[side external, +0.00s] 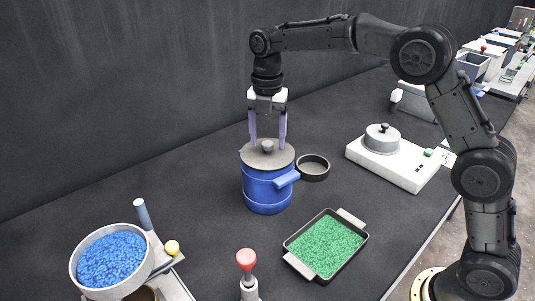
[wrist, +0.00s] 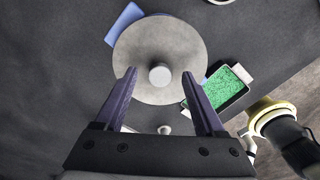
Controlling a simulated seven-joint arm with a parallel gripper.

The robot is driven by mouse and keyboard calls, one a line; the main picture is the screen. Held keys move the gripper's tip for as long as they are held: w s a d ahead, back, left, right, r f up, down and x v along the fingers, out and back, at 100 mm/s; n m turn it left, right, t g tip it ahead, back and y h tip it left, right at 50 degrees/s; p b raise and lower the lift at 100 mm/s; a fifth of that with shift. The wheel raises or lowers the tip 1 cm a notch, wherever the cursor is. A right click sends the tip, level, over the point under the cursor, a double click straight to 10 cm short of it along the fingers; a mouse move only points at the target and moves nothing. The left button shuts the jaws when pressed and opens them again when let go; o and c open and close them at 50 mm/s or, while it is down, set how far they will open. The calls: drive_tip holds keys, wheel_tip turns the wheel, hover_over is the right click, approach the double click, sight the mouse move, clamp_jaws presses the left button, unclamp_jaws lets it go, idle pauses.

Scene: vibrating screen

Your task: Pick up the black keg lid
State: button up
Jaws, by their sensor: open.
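I cannot tell whether the fingertips touch the lid.
A small dark round dish (side external: 313,168) sits right of the keg. A tray of green granules (side external: 327,245) stands in front, a white device with a grey pot (side external: 382,139) at right. A bowl of blue granules (side external: 111,260) and a red-knobbed lever (side external: 246,259) are front left.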

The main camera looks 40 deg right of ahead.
drive_tip(key=shift+f, duration=0.3)
clamp_jaws()
idle(0.4)
